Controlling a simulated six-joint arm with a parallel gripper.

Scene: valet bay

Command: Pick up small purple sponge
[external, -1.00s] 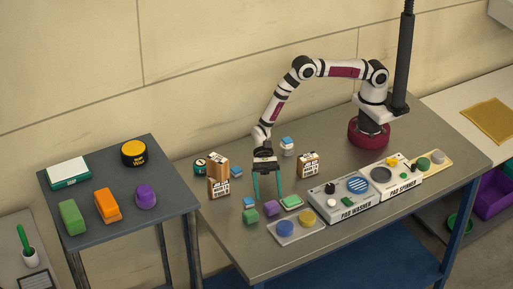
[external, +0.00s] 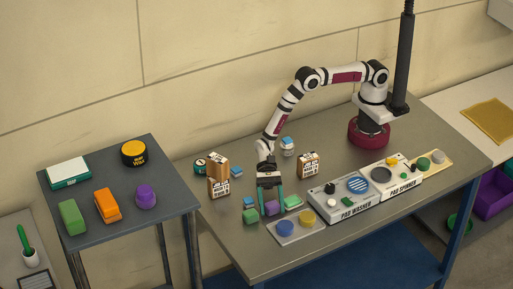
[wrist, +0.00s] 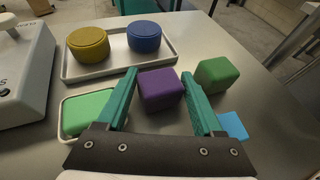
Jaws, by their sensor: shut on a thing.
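The small purple sponge (external: 271,208) is a rounded cube on the steel table. In the wrist view the purple sponge (wrist: 160,89) sits between the two teal fingers of my gripper (wrist: 158,88). In the external view my gripper (external: 270,207) is low at the table, shut on the sponge with one finger on each side. I cannot tell whether the sponge is clear of the table top.
A green cube (wrist: 216,75) and a blue block (wrist: 232,125) are close on one side. A light green pad in a tray (wrist: 88,112) is on the other. A white tray (wrist: 70,75) holds yellow and blue round pads. The pad washer (external: 343,200) stands to the right.

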